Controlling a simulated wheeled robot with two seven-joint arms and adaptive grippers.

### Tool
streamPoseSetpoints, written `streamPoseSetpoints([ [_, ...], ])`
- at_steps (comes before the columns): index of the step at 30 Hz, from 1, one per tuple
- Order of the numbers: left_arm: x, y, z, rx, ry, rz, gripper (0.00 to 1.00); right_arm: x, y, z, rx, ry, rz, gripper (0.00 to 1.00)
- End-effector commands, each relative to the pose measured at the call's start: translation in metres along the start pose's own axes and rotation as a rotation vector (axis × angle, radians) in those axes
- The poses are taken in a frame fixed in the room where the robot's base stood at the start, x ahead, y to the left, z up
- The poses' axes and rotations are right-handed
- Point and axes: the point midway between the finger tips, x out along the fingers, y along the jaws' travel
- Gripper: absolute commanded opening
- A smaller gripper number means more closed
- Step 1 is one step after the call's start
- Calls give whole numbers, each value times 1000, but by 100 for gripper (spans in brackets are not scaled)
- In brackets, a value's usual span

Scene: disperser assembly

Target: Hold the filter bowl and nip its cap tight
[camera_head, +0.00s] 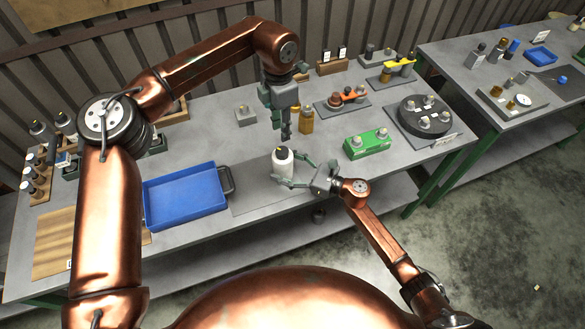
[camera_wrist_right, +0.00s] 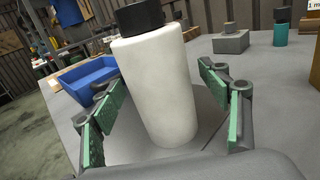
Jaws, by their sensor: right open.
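The filter bowl (camera_head: 283,168), a white cylinder, stands upright on the grey mat on the table. Its black cap (camera_head: 282,153) sits on top; both also show large in the right wrist view, bowl (camera_wrist_right: 158,90) and cap (camera_wrist_right: 141,15). My right gripper (camera_head: 283,181) is open, with one finger on each side of the bowl. In the right wrist view its green pads (camera_wrist_right: 165,130) stand apart from the bowl's sides. My left gripper (camera_head: 286,132) points down above and just behind the cap, clear of it. Its fingers look close together, but their gap is not clear.
A blue tray (camera_head: 185,197) lies left of the mat. A green box (camera_head: 367,143) and a round black holder (camera_head: 425,116) are to the right. An amber bottle (camera_head: 306,121) stands behind the bowl, near my left gripper. The grey mat (camera_head: 250,199) has bare room left of the bowl.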

Motion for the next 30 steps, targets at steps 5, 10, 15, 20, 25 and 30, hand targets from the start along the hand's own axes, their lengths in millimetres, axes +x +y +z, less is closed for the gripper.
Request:
streamPoseSetpoints([
  [5,0,0,0,0,0,0,29,4,0,-1,1,1,0,69],
  [10,0,0,0,0,0,0,29,4,0,-1,1,1,0,69],
  [15,0,0,0,0,0,0,29,4,0,0,1,1,0,57],
  [20,0,0,0,0,0,0,29,4,0,0,1,0,-1,46],
  [25,0,0,0,0,0,0,29,4,0,0,1,0,-1,34],
  [30,0,0,0,0,0,0,29,4,0,0,1,0,-1,22],
])
